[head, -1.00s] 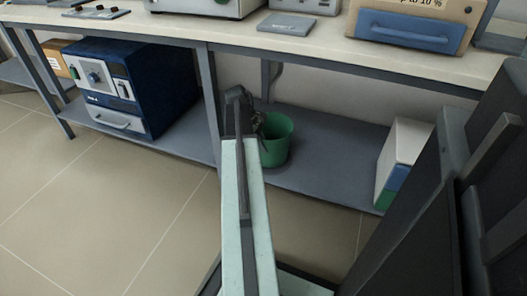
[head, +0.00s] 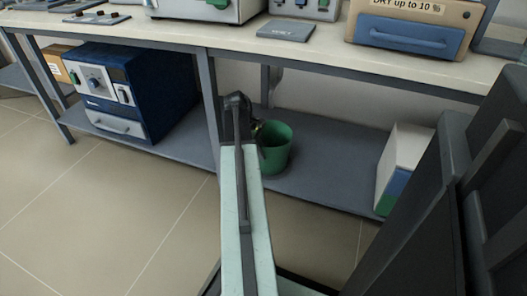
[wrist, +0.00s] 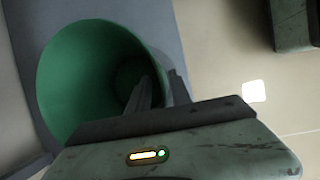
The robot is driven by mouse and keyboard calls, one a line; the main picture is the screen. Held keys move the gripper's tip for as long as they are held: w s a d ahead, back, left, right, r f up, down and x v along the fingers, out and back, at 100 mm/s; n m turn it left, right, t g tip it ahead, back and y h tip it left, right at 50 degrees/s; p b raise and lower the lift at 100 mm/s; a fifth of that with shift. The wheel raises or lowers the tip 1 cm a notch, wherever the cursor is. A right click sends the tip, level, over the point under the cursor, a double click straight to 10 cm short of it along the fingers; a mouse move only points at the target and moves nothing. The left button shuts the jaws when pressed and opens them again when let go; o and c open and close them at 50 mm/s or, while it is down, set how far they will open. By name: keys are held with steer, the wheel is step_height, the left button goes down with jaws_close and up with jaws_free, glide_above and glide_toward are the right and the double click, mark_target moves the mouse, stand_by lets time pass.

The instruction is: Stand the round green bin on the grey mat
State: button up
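The round green bin (head: 276,150) stands on the lower shelf under the bench, just right of the bench leg. The wrist view looks into its open mouth (wrist: 75,75). My gripper (head: 258,130) is at the bin's near left rim. In the wrist view one finger of my gripper (wrist: 163,85) shows against the bin's inside and the other at or outside its right rim. I cannot tell whether the fingers press on the wall. A flat grey mat (head: 286,28) with lettering lies on the bench top, with nothing on it.
A blue furnace (head: 125,90) stands on the shelf at left, and a white, blue and green box (head: 402,165) at right. On the bench, a box with a blue handle (head: 410,35) stands right of the mat and devices (head: 305,8) behind it. The bench edge overhangs the shelf.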

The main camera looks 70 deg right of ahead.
steer(key=p+v, duration=0.5)
steer(key=v, duration=0.1)
steer(key=shift+r, duration=0.35)
steer(key=shift+w, duration=0.15)
